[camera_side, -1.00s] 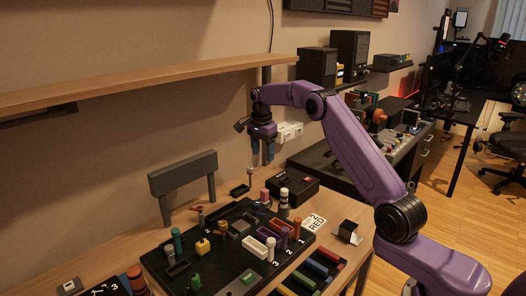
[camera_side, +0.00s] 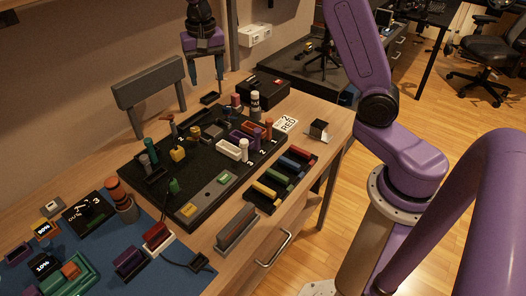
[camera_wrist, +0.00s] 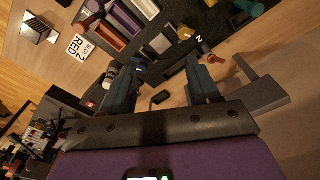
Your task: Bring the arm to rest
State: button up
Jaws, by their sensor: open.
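My gripper (camera_side: 206,79) hangs fingers down above the back of the wooden table, in front of the wall in the side view. Its two dark blue-grey fingers are apart with nothing between them; they also show in the wrist view (camera_wrist: 163,88). Below and in front of it lies a black board (camera_side: 203,196) with several coloured pegs and small trays. The fingers are clear of the board and its pegs. The upper part of my arm leaves the top of the side view.
A grey stand (camera_side: 149,86) rises at the table's back left of my gripper. A black box (camera_side: 264,92) sits to the right, with a white "SLOT 2 RED" card (camera_side: 286,123) in front. A blue mat (camera_side: 115,245) with small items covers the front left.

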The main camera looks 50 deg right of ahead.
jog(key=s+a+n, duration=0.3)
jog(key=s+n, duration=0.2)
jog(key=s, duration=0.5)
jog(key=s+a+n, duration=0.3)
jog(key=s+n, duration=0.2)
jog(key=s, duration=0.5)
jog(key=s+d+f+n, duration=0.1)
jog(key=s+n, duration=0.3)
jog(key=s, duration=0.4)
jog(key=s+d+f+n, duration=0.2)
jog(key=s+d+n, duration=0.2)
jog(key=s, duration=0.4)
jog(key=shift+s+n+y, duration=0.15)
jog(key=shift+n+y, duration=0.25)
jog(key=shift+n, duration=0.1)
